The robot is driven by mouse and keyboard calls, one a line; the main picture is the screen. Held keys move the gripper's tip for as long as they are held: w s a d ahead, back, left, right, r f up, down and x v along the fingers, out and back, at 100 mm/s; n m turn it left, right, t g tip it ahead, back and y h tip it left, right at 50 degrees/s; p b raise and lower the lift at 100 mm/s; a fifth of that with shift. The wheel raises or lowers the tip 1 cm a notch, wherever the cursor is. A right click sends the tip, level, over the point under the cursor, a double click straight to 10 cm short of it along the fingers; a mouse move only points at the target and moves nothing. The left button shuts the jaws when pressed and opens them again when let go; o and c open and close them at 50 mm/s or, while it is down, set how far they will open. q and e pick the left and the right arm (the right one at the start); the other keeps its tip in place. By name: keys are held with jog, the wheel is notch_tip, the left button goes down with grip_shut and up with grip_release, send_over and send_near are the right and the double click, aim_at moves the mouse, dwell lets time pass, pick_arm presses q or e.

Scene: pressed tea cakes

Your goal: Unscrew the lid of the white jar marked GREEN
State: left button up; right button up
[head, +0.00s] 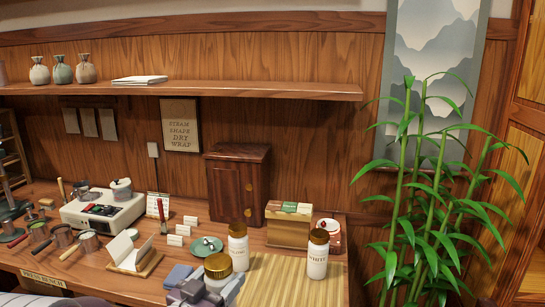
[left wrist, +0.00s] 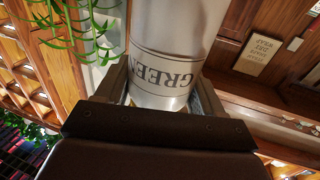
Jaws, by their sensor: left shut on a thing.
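The white jar marked GREEN (left wrist: 165,65) fills the middle of the left wrist view, its lettering upside down there. My left gripper (left wrist: 160,92) is shut on its body, one finger on each side. In the head view this jar (head: 232,288) is at the bottom centre, with its gold lid (head: 218,264) on top. My left gripper (head: 200,288) shows beside it there, partly cut off by the lower edge. The lid is out of sight in the left wrist view. My right gripper is not in view.
Two other white jars with gold lids stand on the bench: one (head: 237,252) just behind, one marked WHITE (head: 317,262) on the bamboo mat (head: 275,280). A green saucer (head: 207,246), a box (head: 288,232) and a tin (head: 332,236) are near. A bamboo plant (head: 425,190) stands right.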

aim_at(216, 263)
pick_arm(q)
jog(key=w, duration=0.1)
jog(key=w+a+r+y, duration=0.1)
jog(key=shift+w+r+n, duration=0.3)
jog(key=shift+n, duration=0.1)
jog(key=w+a+f+n+t+y+p, duration=0.1)
jog(key=w+a+f+n+y+p, duration=0.25)
jog(key=f, duration=0.25)
jog(key=s+a+f+y+p, duration=0.3)
jog(key=s+f, duration=0.3)
jog(key=f, duration=0.7)
jog(key=shift+s+a+n+t+p, duration=0.2)
jog(key=shift+s+n+t+p, duration=0.15)
jog(key=shift+p, duration=0.45)
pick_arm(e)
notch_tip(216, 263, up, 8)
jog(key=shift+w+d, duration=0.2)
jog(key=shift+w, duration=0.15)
